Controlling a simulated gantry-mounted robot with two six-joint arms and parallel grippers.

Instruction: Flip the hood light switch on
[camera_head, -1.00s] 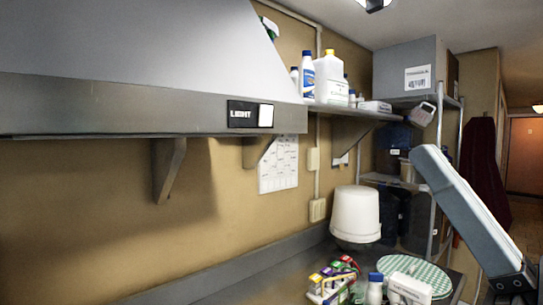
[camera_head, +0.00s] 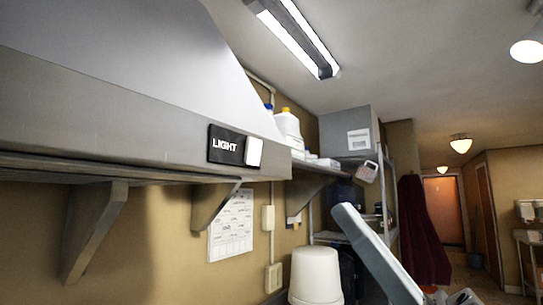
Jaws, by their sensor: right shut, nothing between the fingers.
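The hood light switch is a white rocker (camera_head: 254,152) at the right end of a black plate marked LIGHT (camera_head: 226,146). It sits on the front edge of the grey metal hood (camera_head: 120,118), left of the picture's middle. I cannot tell which way the rocker is set. My right arm comes up from the bottom, right of the middle. My right gripper (camera_head: 460,298) is shut and empty, low at the bottom edge and mostly cut off, well below and right of the switch, touching nothing visible. My left gripper is not in view.
Brackets (camera_head: 95,230) hang under the hood. A wall shelf (camera_head: 318,167) with bottles (camera_head: 290,132) is just right of the switch. A white bucket (camera_head: 316,275) stands below. The space directly in front of the switch looks clear. A lit ceiling lamp (camera_head: 298,35) hangs above.

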